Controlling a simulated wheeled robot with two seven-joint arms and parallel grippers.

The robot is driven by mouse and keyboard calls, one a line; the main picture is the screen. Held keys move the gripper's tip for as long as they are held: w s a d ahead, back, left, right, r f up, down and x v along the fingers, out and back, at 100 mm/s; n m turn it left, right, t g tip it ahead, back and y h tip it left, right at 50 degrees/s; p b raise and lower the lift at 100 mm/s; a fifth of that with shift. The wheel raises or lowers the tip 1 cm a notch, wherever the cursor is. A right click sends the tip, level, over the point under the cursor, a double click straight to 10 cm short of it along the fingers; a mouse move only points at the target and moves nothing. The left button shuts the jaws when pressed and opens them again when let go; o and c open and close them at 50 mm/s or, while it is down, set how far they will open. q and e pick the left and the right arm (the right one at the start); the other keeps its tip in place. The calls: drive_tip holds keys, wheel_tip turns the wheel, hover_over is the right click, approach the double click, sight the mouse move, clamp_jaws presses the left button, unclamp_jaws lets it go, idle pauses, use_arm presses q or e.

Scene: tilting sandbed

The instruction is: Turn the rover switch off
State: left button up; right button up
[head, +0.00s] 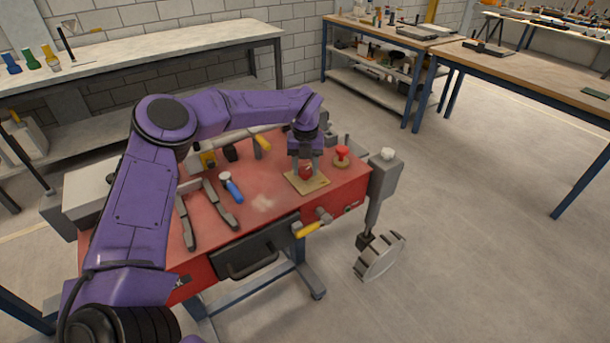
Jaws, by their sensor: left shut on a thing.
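My left gripper (305,170) comes down from above onto a red knob (306,172) and is shut on it. The knob sits on a small tan plate (317,183) on the red bench top; the fingers hide part of it. I cannot read any on or off marking there. A second red knob (342,152) with a rounded top stands just to the right, apart from the gripper. I cannot tell from labels which one is the rover switch. My right gripper is not in view.
The red bench (262,203) carries a blue-handled tool (231,187) and grey bars (186,222) left of the gripper. A yellow-handled lever (308,229) sticks out at the front. A grey wheel (380,258) hangs at the right end. Open floor lies to the right.

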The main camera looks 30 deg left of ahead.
sight(305, 169)
use_arm(q)
drive_tip(key=n+b, duration=0.4)
drive_tip(key=shift+f, duration=0.25)
drive_tip(key=shift+r+n+b, duration=0.2)
drive_tip(key=shift+n+b, duration=0.9)
drive_tip(key=shift+n, duration=0.2)
drive_tip(key=shift+a, duration=0.1)
drive_tip(key=o, duration=1)
drive_tip(key=shift+o, duration=0.2)
drive_tip(key=shift+w, duration=0.1)
wheel_tip(305, 169, up, 10)
drive_tip(key=shift+r, duration=0.2)
